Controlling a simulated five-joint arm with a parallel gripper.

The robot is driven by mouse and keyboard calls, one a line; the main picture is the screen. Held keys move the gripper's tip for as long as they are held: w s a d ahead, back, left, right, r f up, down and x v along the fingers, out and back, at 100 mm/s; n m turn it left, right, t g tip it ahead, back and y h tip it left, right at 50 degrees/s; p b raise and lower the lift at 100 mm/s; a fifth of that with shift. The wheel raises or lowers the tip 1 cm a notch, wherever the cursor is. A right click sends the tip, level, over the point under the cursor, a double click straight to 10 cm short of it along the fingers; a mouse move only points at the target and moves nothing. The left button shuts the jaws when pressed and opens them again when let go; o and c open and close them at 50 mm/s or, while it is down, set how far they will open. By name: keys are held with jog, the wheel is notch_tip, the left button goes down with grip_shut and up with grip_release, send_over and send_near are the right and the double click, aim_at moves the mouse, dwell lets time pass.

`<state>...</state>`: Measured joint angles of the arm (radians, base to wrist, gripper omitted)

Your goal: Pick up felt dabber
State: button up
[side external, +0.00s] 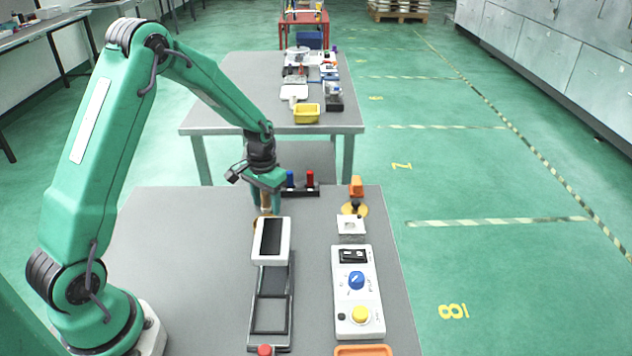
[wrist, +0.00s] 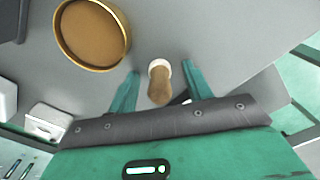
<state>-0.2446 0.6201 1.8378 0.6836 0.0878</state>
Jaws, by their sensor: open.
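The felt dabber (wrist: 160,88) has a brown body and a pale ring at its far end. In the wrist view it lies between the two green fingers of my gripper (wrist: 160,70), with a visible gap on each side. My gripper is open and points down. In the side view, my gripper (side external: 267,205) is low over the table behind a white-framed screen device. A small tan part of the dabber (side external: 266,200) shows between the fingers there. Its lower end is hidden by the device.
A round brown dish (wrist: 93,34) lies beside the dabber. The screen device (side external: 271,241) stands in front of my gripper. A black rack (side external: 300,190) with blue and red pieces is behind it. A white control box (side external: 357,292) sits to the right. The table's left side is clear.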

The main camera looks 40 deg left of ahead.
aim_at(265, 192)
jog(key=shift+c, duration=0.2)
jog(key=c, duration=1)
jog(key=shift+r, duration=0.1)
grip_shut()
jog(key=shift+r, duration=0.4)
notch_tip(265, 192, up, 3)
jog(key=shift+r, duration=0.15)
jog(key=s+d+r, duration=0.3)
jog(key=d+r, duration=0.3)
jog(key=d, duration=0.5)
jog(key=shift+s+r, duration=0.2)
jog(key=shift+r, duration=0.15)
jog(key=shift+d, duration=0.1)
